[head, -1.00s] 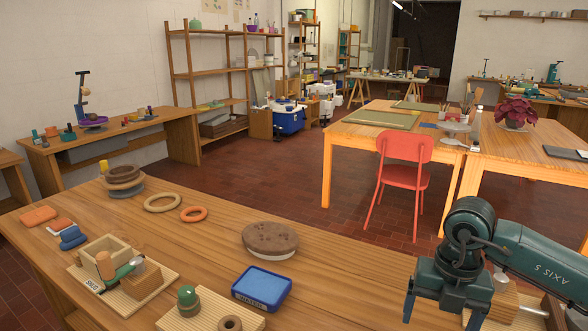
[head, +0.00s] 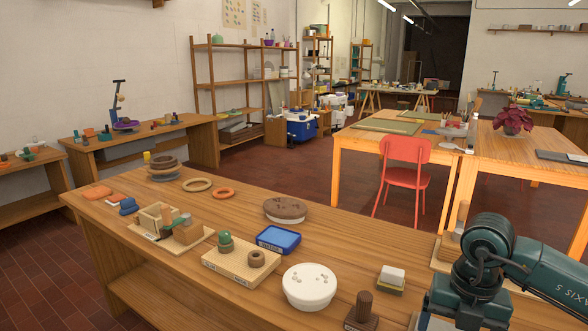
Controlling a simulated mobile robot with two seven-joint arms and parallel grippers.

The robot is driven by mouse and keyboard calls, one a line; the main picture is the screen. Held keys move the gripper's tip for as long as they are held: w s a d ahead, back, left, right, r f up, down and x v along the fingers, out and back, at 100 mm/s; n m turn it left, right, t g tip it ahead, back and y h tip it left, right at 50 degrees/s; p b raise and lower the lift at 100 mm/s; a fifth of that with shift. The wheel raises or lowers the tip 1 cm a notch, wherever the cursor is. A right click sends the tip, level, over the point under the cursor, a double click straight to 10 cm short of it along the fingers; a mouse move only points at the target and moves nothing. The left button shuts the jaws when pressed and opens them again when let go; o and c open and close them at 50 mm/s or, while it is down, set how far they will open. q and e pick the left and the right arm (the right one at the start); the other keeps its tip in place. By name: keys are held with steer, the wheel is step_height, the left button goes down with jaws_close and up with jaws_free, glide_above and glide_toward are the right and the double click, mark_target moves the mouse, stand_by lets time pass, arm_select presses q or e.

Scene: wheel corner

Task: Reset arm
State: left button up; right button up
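My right arm comes in from the right edge. Its gripper (head: 464,305) hangs over the front right part of the wooden bench (head: 215,290). The fingertips are cut off by the bottom edge of the head view, so their opening does not show. My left arm and gripper are not in view.
On the bench stand a white round tub (head: 309,288), a blue box (head: 278,239), a brown-topped disc (head: 285,209), a wooden board (head: 240,268), a small wooden block with a knob (head: 362,312) and a white-topped block (head: 391,279). A red chair (head: 404,165) stands behind.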

steer(key=s+a+n+g+y, duration=0.1)
steer(key=s+a+y, duration=0.25)
steer(key=a, duration=0.35)
steer(key=s+a+f+n+g+y, duration=0.1)
steer(key=s+a+y, duration=0.1)
steer(key=a+y, duration=0.35)
steer(key=s+a+n+g+y, duration=0.1)
steer(key=s+a+y, duration=0.2)
steer(key=a, duration=0.6)
steer(key=w+a+r+m+t+y+p, duration=0.2)
steer(key=a+r+m+t+y, duration=0.4)
steer(key=y, duration=0.3)
steer(key=w+d+f+m+t+h, duration=0.2)
steer(key=d+f+m+t+h, duration=0.25)
steer(key=m+t, duration=0.35)
steer(key=w+d+f+m+t+h, duration=0.2)
steer(key=d+f+m+t+h, duration=0.3)
steer(key=m, duration=0.5)
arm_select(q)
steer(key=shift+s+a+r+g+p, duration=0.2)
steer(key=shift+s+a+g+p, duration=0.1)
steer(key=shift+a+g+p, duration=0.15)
arm_select(e)
steer(key=s+d+f+m+g+h, duration=0.2)
steer(key=s+d+f+m+h, duration=0.1)
steer(key=f, duration=0.4)
steer(key=s+d+f+m+g+h, duration=0.3)
steer(key=s+f+h, duration=0.2)
steer(key=s+f, duration=0.3)
steer(key=shift+m, duration=0.4)
